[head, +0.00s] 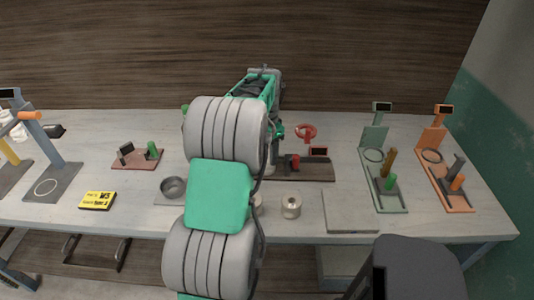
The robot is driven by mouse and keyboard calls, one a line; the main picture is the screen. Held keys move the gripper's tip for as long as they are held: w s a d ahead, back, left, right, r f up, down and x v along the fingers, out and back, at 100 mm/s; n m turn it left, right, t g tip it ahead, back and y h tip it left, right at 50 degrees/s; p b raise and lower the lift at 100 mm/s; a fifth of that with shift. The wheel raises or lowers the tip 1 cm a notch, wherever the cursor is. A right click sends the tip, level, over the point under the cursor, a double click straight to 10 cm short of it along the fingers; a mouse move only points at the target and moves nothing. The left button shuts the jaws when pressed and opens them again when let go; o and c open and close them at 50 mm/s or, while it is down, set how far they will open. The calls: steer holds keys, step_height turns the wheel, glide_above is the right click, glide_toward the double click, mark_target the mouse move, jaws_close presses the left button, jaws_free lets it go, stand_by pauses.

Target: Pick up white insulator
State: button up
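A small white cylindrical piece (291,206), with a dark spot in its top, stands upright near the front edge of the table; it looks like the white insulator. A second pale piece (258,204) stands to its left, partly hidden behind my arm. My grey and green arm rises through the middle of the view, left of both pieces. My gripper's fingers cannot be made out; the arm hides what is behind it. Nothing is seen touching the white piece at the right.
The light table (340,225) holds a dark base (320,171) with a red wheel (306,131) behind the pieces. A grey plate (349,211), a green stand (382,158) and an orange stand (445,178) lie right. A grey bowl (173,187) and yellow device (98,201) lie left.

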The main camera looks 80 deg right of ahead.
jaws_close()
steer(key=shift+r, duration=0.15)
steer(key=shift+d+r, duration=0.1)
steer(key=shift+r, duration=0.1)
step_height(320, 180, up, 12)
steer(key=shift+f+p, duration=0.15)
steer(key=shift+p, duration=0.55)
steer(key=shift+f, duration=0.1)
